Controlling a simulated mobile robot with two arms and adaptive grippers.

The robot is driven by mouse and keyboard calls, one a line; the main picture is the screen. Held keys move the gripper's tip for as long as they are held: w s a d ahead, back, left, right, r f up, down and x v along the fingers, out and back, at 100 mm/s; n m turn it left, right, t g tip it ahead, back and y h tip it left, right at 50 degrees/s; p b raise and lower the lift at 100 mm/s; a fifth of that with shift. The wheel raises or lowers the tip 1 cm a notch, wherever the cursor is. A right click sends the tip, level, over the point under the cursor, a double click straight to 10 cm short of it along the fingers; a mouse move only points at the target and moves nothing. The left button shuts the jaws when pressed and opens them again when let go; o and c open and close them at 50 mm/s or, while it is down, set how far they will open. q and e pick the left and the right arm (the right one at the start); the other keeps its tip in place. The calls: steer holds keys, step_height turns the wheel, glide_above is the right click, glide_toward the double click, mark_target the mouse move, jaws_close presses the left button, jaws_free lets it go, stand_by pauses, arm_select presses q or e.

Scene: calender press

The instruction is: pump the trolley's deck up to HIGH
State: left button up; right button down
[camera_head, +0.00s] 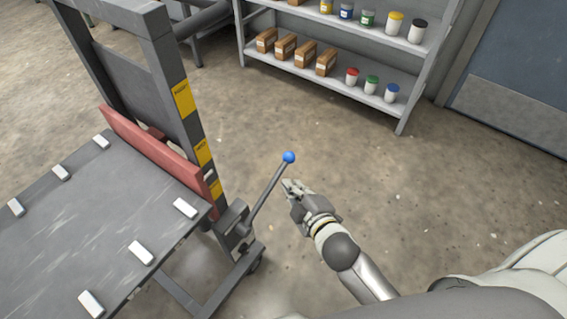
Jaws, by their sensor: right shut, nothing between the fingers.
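The trolley's grey deck (88,231), with several white pads on it, is at the lower left. A red carriage plate (150,152) stands at the deck's back edge against the mast. The mast (186,130) carries several yellow labels, and the deck sits near the lowest ones. The pump lever (266,188) rises at a slant from the mast's foot and ends in a blue knob (289,157). My right gripper (291,188) is shut and empty, just below and beside the blue knob, apparently not holding it. My left gripper is not in view.
A grey shelf (330,83) with brown boxes and coloured-lid jars stands at the back. A dark blue door (519,75) is at the upper right. Concrete floor (440,200) is clear between the trolley, shelf and door.

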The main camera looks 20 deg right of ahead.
steer(key=b, duration=0.2)
glide_toward(284, 164)
steer(key=w+a+r, duration=0.2)
steer(key=w+a, duration=0.2)
steer(key=shift+w+d+f, duration=0.3)
steer(key=shift+w+f, duration=0.1)
steer(key=shift+w, duration=0.15)
steer(key=shift+w+d+f, duration=0.35)
steer(key=shift+w, duration=0.25)
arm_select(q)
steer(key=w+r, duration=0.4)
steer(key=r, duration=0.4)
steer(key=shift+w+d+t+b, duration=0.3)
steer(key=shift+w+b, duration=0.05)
arm_select(e)
steer(key=shift+w+d+f, duration=0.3)
steer(key=shift+w+d, duration=0.1)
steer(key=shift+w, duration=0.05)
